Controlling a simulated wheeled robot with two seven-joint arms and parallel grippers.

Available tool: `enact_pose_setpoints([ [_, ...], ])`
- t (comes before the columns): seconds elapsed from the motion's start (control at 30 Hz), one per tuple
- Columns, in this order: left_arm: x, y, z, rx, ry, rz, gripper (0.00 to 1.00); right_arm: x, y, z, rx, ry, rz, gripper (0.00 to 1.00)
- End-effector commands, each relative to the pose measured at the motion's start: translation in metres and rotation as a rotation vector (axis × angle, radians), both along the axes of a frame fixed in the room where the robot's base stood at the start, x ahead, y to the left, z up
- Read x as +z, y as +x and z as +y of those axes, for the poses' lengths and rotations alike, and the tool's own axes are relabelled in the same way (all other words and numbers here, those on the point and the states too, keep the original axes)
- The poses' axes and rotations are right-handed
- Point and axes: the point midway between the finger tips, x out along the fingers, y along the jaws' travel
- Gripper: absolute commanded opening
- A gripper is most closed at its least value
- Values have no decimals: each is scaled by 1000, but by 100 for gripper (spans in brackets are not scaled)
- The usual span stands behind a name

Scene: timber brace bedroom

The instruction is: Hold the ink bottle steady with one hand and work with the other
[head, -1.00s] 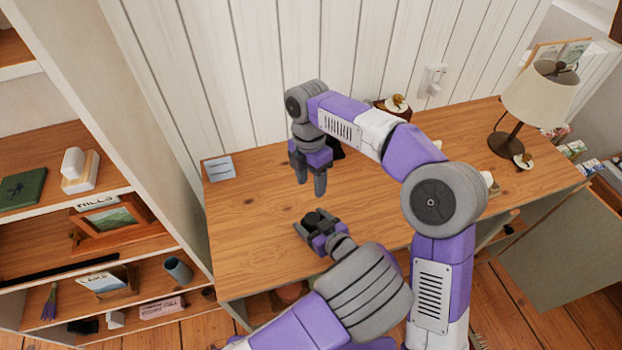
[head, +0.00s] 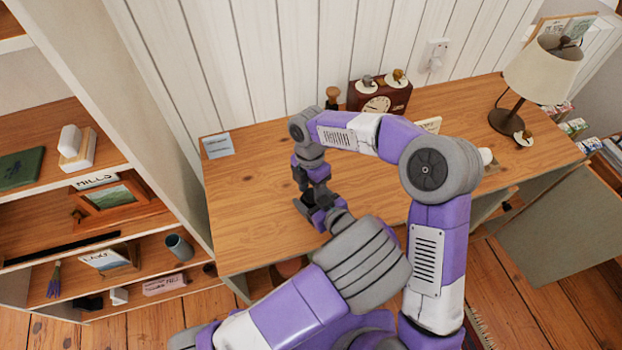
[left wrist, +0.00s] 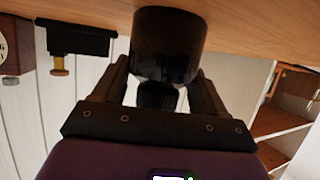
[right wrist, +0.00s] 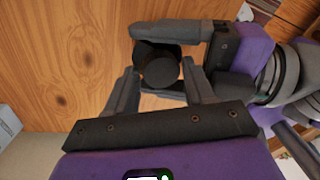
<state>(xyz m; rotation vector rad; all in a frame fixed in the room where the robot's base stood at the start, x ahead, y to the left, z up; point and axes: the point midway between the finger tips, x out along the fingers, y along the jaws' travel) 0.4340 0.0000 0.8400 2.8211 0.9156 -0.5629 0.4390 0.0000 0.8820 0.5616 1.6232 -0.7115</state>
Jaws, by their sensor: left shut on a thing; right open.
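The ink bottle is dark and round. In the left wrist view the bottle (left wrist: 168,45) sits between the fingers of my left gripper (left wrist: 162,80), which is shut on it beside the wooden desk surface. In the head view my left gripper (head: 314,208) is low over the front part of the desk, and the bottle is mostly hidden there. My right gripper (head: 311,187) is open and close above it, pointing down. In the right wrist view the bottle's round dark top (right wrist: 158,65) lies just beyond the open fingertips of my right gripper (right wrist: 163,88); I cannot tell whether they touch it.
A wooden-handled stamp (head: 333,95) and a brown clock (head: 378,98) stand at the back of the desk (head: 240,200). A card (head: 217,145) lies at the back left, a lamp (head: 540,75) stands at the right. The desk's left part is clear.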

Motion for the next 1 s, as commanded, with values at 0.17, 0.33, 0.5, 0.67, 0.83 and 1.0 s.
enact_pose_setpoints([
  [0.17,0,0,0,0,0,0,0,-3,-1,0,0,-1,1,53],
  [0.33,0,0,0,0,0,0,0,-3,-1,0,0,-1,1,52],
  [0.5,0,0,0,0,1,-1,0,-3,-1,0,0,0,0,26],
  [0.67,0,0,0,0,1,-1,0,-2,0,0,0,0,0,8],
  [0.83,0,0,0,0,1,-1,0,-2,0,0,-3,1,0,7],
  [1.0,0,0,0,0,1,-1,0,-2,0,-1,-168,1,-3,7],
])
